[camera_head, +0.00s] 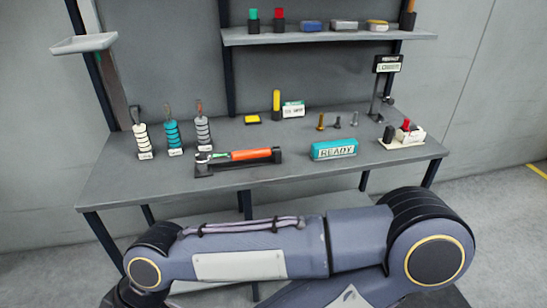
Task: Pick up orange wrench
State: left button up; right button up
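The orange wrench (246,154) lies across a dark holder (200,173) at the front left of the grey workbench. Its orange handle points right and its metal head is at the left. Neither of my grippers shows in the head view. One of my arms crosses the bottom of the picture, in front of the bench and apart from the wrench.
Ringed posts (173,136) stand left of the wrench. A teal READY box (334,149) is to its right. A shelf (330,37) hangs above. Bare bench lies along the front edge.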

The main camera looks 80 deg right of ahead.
aim_at(203, 166)
jog(key=z, duration=2.45)
jog(key=i+j+z, duration=0.1)
jog(key=i+j, duration=1.15)
